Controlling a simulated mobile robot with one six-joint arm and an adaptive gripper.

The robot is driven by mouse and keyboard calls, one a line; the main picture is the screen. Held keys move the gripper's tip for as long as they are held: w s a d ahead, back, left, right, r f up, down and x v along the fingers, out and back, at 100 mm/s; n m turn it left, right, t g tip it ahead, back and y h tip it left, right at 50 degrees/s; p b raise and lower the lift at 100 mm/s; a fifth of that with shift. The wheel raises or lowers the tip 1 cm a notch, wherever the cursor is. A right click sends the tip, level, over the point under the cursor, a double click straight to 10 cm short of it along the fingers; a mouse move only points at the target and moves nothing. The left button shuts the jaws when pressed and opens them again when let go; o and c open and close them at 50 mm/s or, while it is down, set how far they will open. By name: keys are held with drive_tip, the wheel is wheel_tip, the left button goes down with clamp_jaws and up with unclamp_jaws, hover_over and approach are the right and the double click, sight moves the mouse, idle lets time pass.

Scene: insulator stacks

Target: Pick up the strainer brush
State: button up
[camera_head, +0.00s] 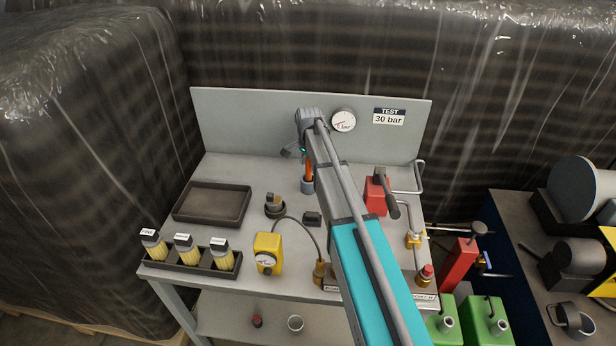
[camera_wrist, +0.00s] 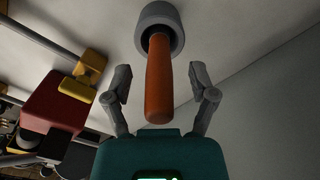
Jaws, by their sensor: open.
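The strainer brush shows as an orange handle (camera_head: 309,171) standing in a small grey cup (camera_head: 307,187) on the test bench. In the wrist view the handle (camera_wrist: 158,88) points from the round grey cup (camera_wrist: 147,40) toward my gripper. The brush end is hidden inside the cup. My gripper (camera_wrist: 159,74) is open, with one finger on each side of the handle and a visible gap on both sides. In the head view my gripper (camera_head: 295,150) is above the cup, partly hidden by my arm.
A red block with a dark lever (camera_head: 376,194) stands right of my arm. A gauge (camera_head: 343,120) is on the back panel. A dark tray (camera_head: 212,203), a yellow device (camera_head: 268,252) and a rack of labelled yellow pieces (camera_head: 190,263) occupy the bench's left.

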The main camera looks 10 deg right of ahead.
idle(0.4)
clamp_jaws()
drive_tip(key=shift+r, duration=0.25)
wheel_tip(320, 180, up, 10)
drive_tip(key=p, duration=1)
drive_tip(key=shift+f, duration=0.2)
idle(0.6)
